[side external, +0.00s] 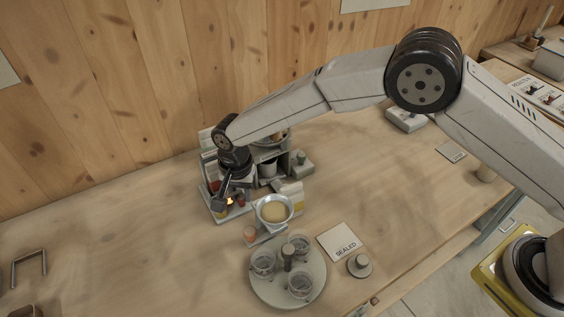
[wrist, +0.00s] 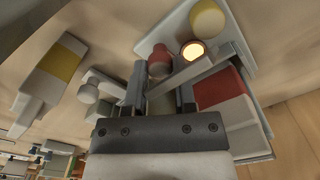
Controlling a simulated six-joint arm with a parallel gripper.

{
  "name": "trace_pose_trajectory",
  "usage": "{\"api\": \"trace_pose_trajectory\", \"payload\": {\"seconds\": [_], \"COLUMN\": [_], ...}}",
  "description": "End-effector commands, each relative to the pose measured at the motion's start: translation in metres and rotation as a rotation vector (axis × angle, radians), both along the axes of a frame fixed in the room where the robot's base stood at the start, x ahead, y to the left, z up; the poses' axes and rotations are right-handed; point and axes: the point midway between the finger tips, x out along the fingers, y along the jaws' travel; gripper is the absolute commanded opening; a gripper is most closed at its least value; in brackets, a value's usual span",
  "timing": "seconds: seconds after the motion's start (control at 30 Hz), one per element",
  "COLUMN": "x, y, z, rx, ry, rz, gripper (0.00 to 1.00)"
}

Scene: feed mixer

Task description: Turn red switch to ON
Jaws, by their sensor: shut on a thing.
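My gripper (side external: 221,204) reaches down at the left part of the feed mixer (side external: 217,214) in the side view. In the wrist view, my gripper (wrist: 163,88) has its jaws around a part that they mostly hide; I take this to be the red switch. A red knob-like piece (wrist: 158,59) shows just past the fingertips. A pale bar (wrist: 183,75) slants across beside the right finger. An amber lamp (wrist: 193,50) glows next to the red piece; the lamp (side external: 230,201) is also lit in the side view. I cannot read any ON mark.
A red block (wrist: 218,88) is close to the right finger. A yellow round part (wrist: 207,20) lies beyond the lamp. A bowl (side external: 275,210) and a round tray (side external: 267,294) with cups stand in front of the mixer.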

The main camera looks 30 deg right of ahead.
Motion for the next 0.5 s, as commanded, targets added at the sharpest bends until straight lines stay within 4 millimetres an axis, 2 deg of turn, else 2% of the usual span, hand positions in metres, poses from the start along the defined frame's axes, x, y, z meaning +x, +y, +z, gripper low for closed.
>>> {"api": "trace_pose_trajectory", "payload": {"seconds": [0.3, 0.5], "x": [0.0006, 0.0007], "y": [-0.0002, -0.0003], "z": [0.0000, -0.0001], "rx": [0.000, -0.001], "ry": [-0.002, -0.003], "rz": [0.198, 0.233], "gripper": [0.00, 0.00]}}
